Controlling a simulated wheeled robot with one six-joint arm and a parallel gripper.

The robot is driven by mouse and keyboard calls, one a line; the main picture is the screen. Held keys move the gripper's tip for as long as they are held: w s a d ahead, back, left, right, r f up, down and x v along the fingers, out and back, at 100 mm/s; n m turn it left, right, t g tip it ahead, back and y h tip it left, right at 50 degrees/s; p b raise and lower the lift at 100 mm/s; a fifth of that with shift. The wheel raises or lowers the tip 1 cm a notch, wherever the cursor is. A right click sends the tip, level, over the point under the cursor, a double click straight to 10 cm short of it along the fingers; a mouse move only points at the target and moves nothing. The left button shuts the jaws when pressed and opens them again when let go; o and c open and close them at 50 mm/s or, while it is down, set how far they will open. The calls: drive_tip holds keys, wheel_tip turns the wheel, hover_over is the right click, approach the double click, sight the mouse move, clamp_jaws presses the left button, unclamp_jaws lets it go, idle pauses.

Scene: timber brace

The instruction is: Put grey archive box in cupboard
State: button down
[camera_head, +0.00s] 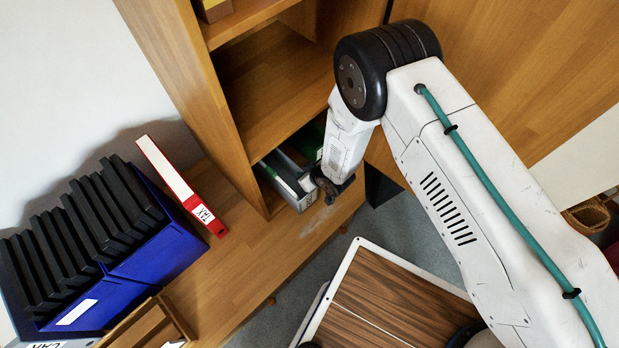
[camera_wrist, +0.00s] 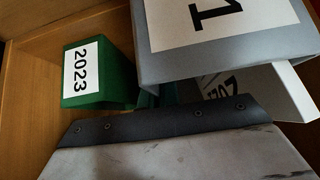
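The grey archive box with a "1" label (camera_wrist: 190,65) fills the upper right of the wrist view. In the head view, a grey box (camera_head: 303,203) shows in the low compartment of the wooden cupboard (camera_head: 225,110); I cannot tell whether it is the same one. My gripper (camera_head: 332,190) is at that compartment's opening, right beside the grey box. In the wrist view, a dark riveted edge with a pale scuffed surface, seemingly part of my gripper, lies just below the box. The fingertips are hidden, so grip or contact is unclear.
A green box labelled 2023 (camera_wrist: 97,75) and a white labelled item (camera_wrist: 262,88) are close by in the wrist view. A red binder (camera_head: 180,185) and blue holders with black folders (camera_head: 165,245) stand left of the cupboard. The shelf above (camera_head: 275,85) looks empty.

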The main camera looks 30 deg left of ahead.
sight(286, 156)
drive_tip(key=shift+w+a, duration=0.45)
drive_tip(key=shift+a, duration=1.1)
drive_tip(key=shift+w+a, duration=0.5)
drive_tip(key=shift+a, duration=1.05)
drive_tip(key=shift+w+a, duration=0.45)
drive_tip(key=shift+a, duration=1.1)
drive_tip(key=shift+f, duration=0.85)
drive_tip(key=c, duration=1.6)
unclamp_jaws()
drive_tip(key=shift+o, duration=0.2)
drive_tip(key=shift+f, duration=0.1)
drive_tip(key=shift+v, duration=3.1)
